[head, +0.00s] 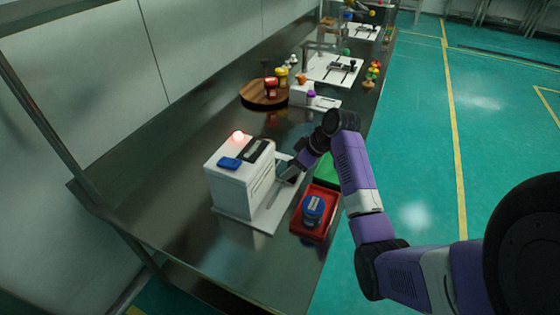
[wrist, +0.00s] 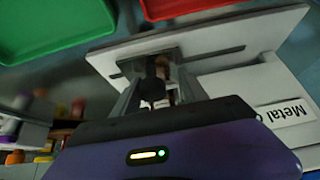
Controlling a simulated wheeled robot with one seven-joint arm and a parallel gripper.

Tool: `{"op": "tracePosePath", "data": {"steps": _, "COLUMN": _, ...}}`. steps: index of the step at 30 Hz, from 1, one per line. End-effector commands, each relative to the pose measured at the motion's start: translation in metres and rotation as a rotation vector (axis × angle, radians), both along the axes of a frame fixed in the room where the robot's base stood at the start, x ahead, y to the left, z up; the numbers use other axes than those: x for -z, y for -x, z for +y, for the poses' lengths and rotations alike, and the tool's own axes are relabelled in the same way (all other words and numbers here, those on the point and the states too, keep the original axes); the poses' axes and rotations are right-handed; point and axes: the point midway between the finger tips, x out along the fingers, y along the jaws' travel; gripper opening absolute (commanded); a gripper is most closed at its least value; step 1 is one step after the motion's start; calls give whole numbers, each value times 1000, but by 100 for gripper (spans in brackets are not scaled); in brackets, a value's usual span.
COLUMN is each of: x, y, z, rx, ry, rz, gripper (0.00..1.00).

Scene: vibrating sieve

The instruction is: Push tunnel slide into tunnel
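A white box-shaped machine (head: 237,178), which I take to be the tunnel, stands on a flat white base plate (head: 262,224) on the table. In the wrist view, a pale slotted plate (wrist: 222,38) crosses in front of my fingers; it may be the slide. My gripper (head: 285,178) is low at the machine's right side, over the plate. In the wrist view, my fingers (wrist: 156,88) stand either side of a dark upright piece; whether they grip it is unclear. The tunnel opening is hidden.
A red tray (head: 298,229) with a blue-lidded jar (head: 313,207) sits close at the right, beside a green tray (head: 327,170). A round wooden board (head: 256,98) and other stations stand farther back. The table is clear at the machine's left.

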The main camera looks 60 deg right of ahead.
Motion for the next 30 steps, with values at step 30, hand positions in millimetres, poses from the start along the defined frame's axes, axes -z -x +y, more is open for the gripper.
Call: {"op": "tracePosePath", "data": {"steps": 30, "x": -1, "y": 4, "z": 56, "rx": -1, "ry": -1, "rz": 1, "gripper": 51}}
